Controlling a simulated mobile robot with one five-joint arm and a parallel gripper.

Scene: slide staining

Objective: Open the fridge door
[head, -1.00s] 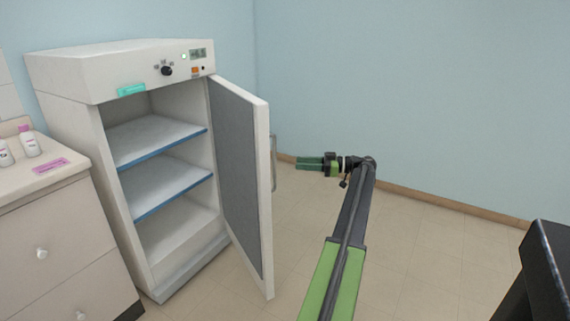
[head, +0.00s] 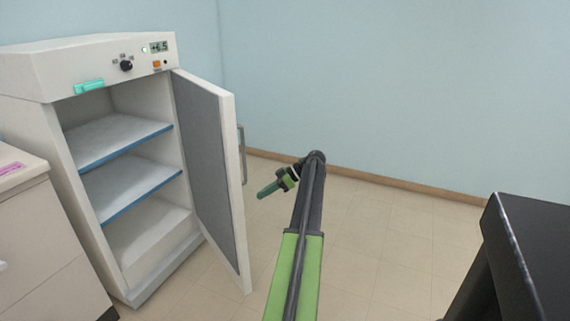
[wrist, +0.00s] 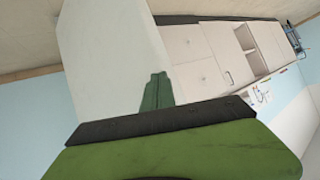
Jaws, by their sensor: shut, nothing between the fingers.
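The fridge (head: 88,62) stands at the left in the head view. Its door (head: 212,175) is swung wide open toward the right, showing its grey inner panel. The door handle (head: 242,155) is on the door's far outer side. My gripper (head: 262,194) is shut and empty, to the right of the door and apart from the handle, pointing left and down. In the wrist view my gripper (wrist: 155,85) shows as dark green fingers together, with a large pale surface behind them.
Inside the fridge are two blue-edged shelves (head: 125,190), both empty. A white drawer cabinet (head: 45,250) stands left of the fridge. A black table (head: 530,250) is at the right. The floor (head: 370,240) between them is clear.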

